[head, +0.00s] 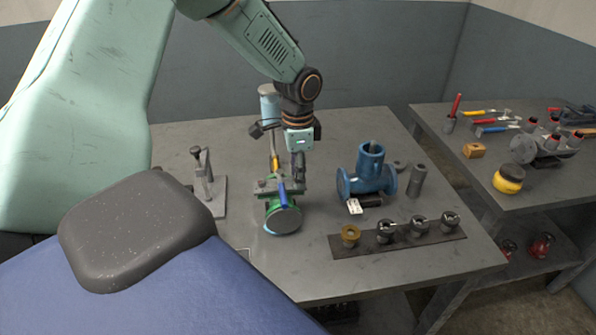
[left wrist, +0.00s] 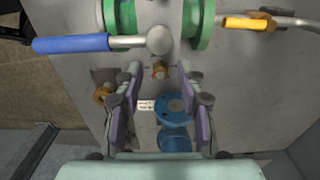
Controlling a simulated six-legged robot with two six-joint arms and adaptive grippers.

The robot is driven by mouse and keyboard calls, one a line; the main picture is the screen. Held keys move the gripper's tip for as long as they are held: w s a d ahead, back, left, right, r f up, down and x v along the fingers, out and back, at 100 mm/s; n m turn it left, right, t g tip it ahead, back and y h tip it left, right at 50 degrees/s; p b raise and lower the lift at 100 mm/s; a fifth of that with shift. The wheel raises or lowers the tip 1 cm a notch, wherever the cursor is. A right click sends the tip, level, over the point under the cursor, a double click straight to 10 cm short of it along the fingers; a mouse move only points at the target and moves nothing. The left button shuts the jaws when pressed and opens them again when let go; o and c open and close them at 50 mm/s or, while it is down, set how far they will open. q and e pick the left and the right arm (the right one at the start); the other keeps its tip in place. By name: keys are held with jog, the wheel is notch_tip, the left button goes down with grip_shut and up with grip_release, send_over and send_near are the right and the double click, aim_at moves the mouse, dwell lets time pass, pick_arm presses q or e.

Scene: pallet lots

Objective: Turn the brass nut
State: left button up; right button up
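A small brass nut (left wrist: 160,70) shows in the left wrist view, just below the round grey hub of a blue-handled lever (left wrist: 75,43). The lever belongs to a green valve (left wrist: 120,18), which also stands on the bench in the head view (head: 283,218). My left gripper (left wrist: 160,84) is open, its two fingers apart on either side of the nut in that view. I cannot tell whether they touch it. In the head view my left gripper (head: 299,170) points down over the valve and the nut is not visible. My right gripper is not in view.
A blue flanged fitting (head: 366,178) with a white tag stands right of the valve. A dark strip (head: 400,243) at the front holds a brass ring and several dark fittings. A grey clamp (head: 205,180) stands left. A yellow-handled lever (left wrist: 248,22) is near the valve.

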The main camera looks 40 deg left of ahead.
pick_arm(q)
jog(key=shift+a, duration=0.1)
jog(key=c, duration=0.3)
grip_shut()
jog(key=m+p, duration=0.2)
jog(key=shift+s+r+p, duration=0.1)
jog(key=shift+r+p, duration=0.05)
jog(key=shift+p, duration=0.15)
jog(key=m+p, duration=0.1)
jog(key=m, duration=0.1)
jog(key=shift+m+p, duration=0.4)
jog(key=m+p, duration=0.1)
jog(key=m, duration=0.2)
jog(key=shift+m, duration=0.3)
jog(key=shift+m+p, duration=0.3)
jog(key=shift+m, duration=1.5)
